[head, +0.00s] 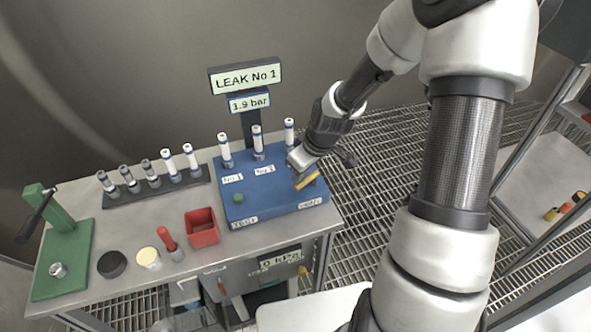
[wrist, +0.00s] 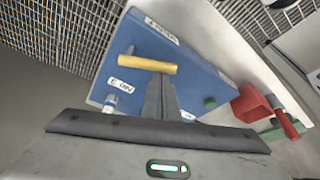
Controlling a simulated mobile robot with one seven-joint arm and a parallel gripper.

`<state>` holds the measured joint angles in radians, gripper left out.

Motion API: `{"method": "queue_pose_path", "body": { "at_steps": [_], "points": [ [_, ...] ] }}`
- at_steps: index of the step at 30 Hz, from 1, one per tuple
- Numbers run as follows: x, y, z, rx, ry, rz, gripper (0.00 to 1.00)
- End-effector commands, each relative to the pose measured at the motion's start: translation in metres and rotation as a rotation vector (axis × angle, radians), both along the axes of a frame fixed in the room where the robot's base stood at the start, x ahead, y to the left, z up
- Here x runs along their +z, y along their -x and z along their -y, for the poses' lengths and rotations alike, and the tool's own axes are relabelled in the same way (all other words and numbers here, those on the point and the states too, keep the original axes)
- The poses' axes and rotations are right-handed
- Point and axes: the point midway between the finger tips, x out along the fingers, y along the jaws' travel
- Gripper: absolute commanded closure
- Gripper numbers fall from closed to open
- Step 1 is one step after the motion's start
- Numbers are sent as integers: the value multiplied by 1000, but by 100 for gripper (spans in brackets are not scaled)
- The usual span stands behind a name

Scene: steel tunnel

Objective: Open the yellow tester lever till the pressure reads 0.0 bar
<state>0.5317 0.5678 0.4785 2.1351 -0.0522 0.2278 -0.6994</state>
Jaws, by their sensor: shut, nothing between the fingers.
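The blue tester (head: 265,206) stands on the bench. Its yellow lever (head: 306,180) is on the right part of the top, near the VENT label, and also shows in the wrist view (wrist: 148,64). The sign above reads LEAK No 1, and the pressure display (head: 249,103) below it reads 1.9 bar. My gripper (wrist: 160,80) is shut and empty. Its fingertips are right beside the lever's long side in the wrist view; I cannot tell whether they touch it. In the head view my gripper (head: 300,168) partly hides the tester's top behind the lever.
A red bin (head: 202,227), a red-handled tool (head: 168,241) and a green press (head: 62,250) are to the left. A green button (head: 239,198) is on the tester.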

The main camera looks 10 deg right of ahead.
Motion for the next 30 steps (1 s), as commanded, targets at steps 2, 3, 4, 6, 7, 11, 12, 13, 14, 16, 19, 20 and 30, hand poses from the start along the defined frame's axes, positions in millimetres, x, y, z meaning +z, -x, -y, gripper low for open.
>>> {"method": "queue_pose_path", "body": {
  "at_steps": [2, 3, 4, 6, 7, 11, 12, 13, 14, 16, 19, 20, 30],
  "points": [
    [4, 5, 4, 67, -4, -5, 100],
    [4, 7, 4, 107, -4, -4, 100],
    [4, 8, 5, 135, -4, -4, 100],
    [4, 11, 6, 204, -4, -4, 100],
    [4, 13, 7, 232, -4, -4, 100],
    [5, 18, 11, 358, -4, -2, 100],
    [5, 19, 12, 395, -4, -1, 100],
    [4, 20, 13, 423, -3, -2, 100],
    [4, 21, 15, 451, -3, -2, 100],
    [4, 23, 17, 519, -4, 0, 100],
    [4, 26, 21, 614, -2, -1, 100],
    [3, 27, 22, 643, -3, 0, 100],
    [1, 34, 37, 748, 1, -1, 100]
  ]
}}
